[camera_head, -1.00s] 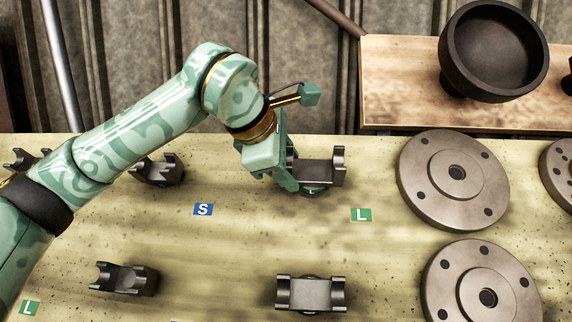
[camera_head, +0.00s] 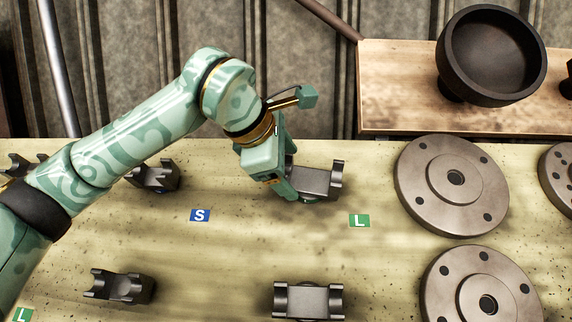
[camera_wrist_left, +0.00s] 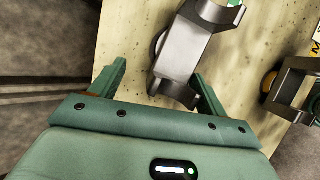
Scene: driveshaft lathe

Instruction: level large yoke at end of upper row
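A dark grey large yoke (camera_head: 316,182) sits at the right end of the upper row on the table. In the head view it looks tipped and its near face shows. In the left wrist view the yoke (camera_wrist_left: 182,58) lies slanted, with its near end between my fingers. My left gripper (camera_head: 287,188) is at the yoke's left side. Its two fingers (camera_wrist_left: 160,90) stand apart, with a visible gap on the left of the yoke. Whether the right finger touches it I cannot tell. The yoke's underside is hidden. My right gripper is out of view.
Another yoke (camera_head: 156,176) stands left in the upper row. Two yokes (camera_head: 308,300) (camera_head: 120,286) are in the lower row. Flanged discs (camera_head: 428,190) stand to the right. A wooden shelf (camera_head: 400,105) with a dark bowl-shaped part (camera_head: 490,55) is behind. Table around the green L label (camera_head: 359,221) is clear.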

